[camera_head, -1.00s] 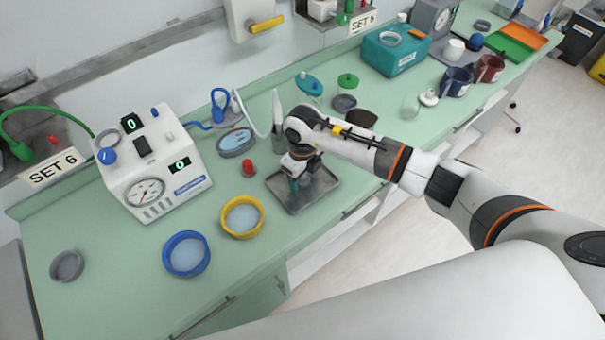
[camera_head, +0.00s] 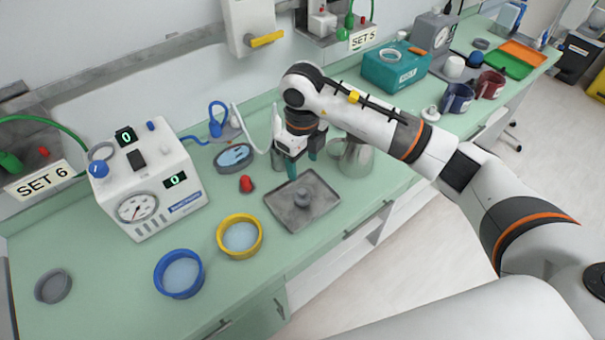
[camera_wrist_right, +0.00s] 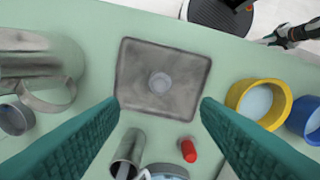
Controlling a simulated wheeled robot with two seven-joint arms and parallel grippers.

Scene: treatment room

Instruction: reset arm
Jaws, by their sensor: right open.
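My right gripper (camera_head: 302,166) is open and empty, raised above the back edge of a grey metal tray (camera_head: 318,184). In the right wrist view its two teal fingers (camera_wrist_right: 158,110) are wide apart, with the tray (camera_wrist_right: 130,70) between and beyond them. A small grey round piece (camera_head: 303,198) sits near the middle of the tray; it also shows in the wrist view (camera_wrist_right: 160,83). My left gripper is not in view.
Beside the tray are a red-capped piece (camera_head: 246,184), a yellow-rimmed dish (camera_head: 240,252), a blue-rimmed dish (camera_head: 180,292) and a metal jug (camera_head: 357,160). A white gauge machine (camera_head: 150,180) stands left.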

